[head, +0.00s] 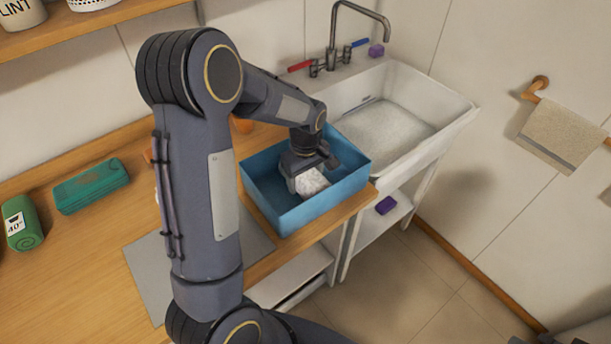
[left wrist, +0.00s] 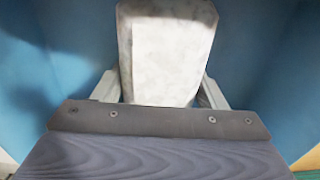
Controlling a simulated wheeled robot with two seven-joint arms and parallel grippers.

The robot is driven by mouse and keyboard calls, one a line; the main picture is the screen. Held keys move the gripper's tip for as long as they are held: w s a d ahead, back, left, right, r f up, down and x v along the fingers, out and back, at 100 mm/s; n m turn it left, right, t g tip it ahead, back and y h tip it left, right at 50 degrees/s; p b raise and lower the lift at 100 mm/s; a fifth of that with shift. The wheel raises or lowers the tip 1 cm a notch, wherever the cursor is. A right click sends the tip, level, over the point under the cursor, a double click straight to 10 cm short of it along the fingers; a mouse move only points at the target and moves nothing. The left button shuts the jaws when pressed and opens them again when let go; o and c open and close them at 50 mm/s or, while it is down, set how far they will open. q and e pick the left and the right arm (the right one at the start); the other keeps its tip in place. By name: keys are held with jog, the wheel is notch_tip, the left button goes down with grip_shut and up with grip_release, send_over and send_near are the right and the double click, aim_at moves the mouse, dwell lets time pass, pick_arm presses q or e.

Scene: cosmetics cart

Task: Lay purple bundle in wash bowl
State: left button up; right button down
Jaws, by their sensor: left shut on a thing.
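A blue open-topped bowl (head: 318,208) stands at the counter's right end, beside the sink. My left gripper (head: 306,176) reaches down inside it, shut on a whitish, mottled block-like bundle (head: 311,184). In the left wrist view this pale bundle (left wrist: 168,55) sits between the fingers, with the bowl's blue walls (left wrist: 52,60) around it. Whether it touches the bowl's floor I cannot tell. The held bundle looks white, not purple. A small purple block (head: 386,205) lies on the shelf under the sink. Another small purple piece (head: 376,50) sits on the sink's back ledge. My right gripper is not in view.
A white sink (head: 455,108) with a tap (head: 334,45) adjoins the bowl on the right. A teal bundle (head: 91,186) and a green roll (head: 20,223) lie on the wooden counter at left. A grey mat (head: 150,275) lies near its front edge. A towel (head: 562,135) hangs at right.

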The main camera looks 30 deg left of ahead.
pick_arm(q)
jog(key=shift+f, duration=0.1)
jog(key=o, duration=0.9)
